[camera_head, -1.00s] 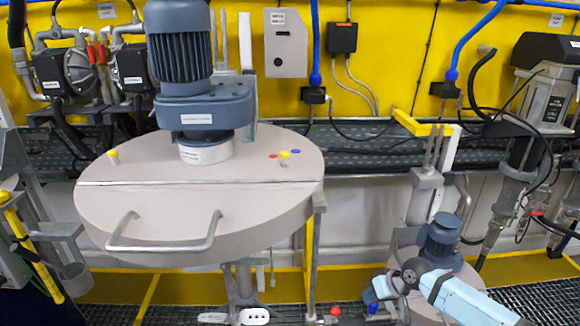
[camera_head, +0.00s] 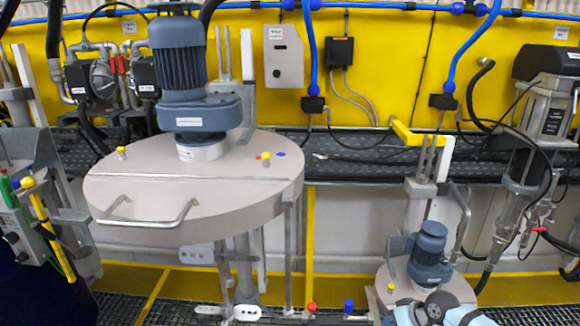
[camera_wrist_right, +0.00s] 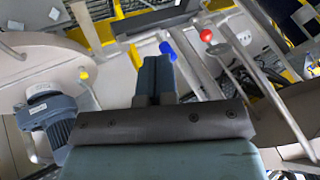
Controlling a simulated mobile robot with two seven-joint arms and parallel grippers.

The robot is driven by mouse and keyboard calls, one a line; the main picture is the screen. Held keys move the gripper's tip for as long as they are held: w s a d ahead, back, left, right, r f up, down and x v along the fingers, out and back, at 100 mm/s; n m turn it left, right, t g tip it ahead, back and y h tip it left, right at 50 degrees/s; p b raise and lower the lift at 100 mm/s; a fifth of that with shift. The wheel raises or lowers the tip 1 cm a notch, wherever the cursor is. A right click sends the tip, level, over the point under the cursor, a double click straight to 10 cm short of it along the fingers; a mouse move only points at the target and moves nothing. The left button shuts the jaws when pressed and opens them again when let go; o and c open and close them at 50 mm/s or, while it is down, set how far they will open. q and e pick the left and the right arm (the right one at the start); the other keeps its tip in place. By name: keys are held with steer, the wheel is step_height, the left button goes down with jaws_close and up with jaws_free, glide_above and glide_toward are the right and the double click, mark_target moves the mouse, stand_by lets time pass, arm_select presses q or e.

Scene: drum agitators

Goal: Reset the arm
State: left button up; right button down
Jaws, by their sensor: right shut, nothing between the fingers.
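My right arm (camera_head: 440,312) shows only as light-blue and dark links at the bottom edge of the head view, in front of the small drum. My right gripper (camera_wrist_right: 154,78) shows in the wrist view with its two blue-grey fingers together and nothing between them. The fingers appear clear of the nearby knobs and frame, though the exact depth is hard to judge. My left arm and gripper are not in view.
A large drum lid (camera_head: 240,190) with a blue motor (camera_head: 178,55) stands left of centre. A smaller agitator motor (camera_head: 430,250) stands lower right. A red knob (camera_head: 311,308) and a blue knob (camera_head: 348,306) are low at centre. A cable-strewn ledge (camera_head: 350,165) runs behind.

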steer(key=s+a+f+t, duration=0.2)
steer(key=s+a+f, duration=0.25)
steer(key=s, duration=0.25)
steer(key=s+a+f+t, duration=0.1)
steer(key=s+a+f, duration=0.2)
steer(key=s+a, duration=0.3)
steer(key=s+d+r+t+h, duration=0.1)
steer(key=s+d+t+h, duration=0.1)
steer(key=s, duration=1.4)
steer(key=shift+d+r+t+h, duration=0.2)
steer(key=shift+d+t+h, duration=0.2)
steer(key=shift+d+t, duration=0.6)
steer(key=shift+n, duration=0.3)
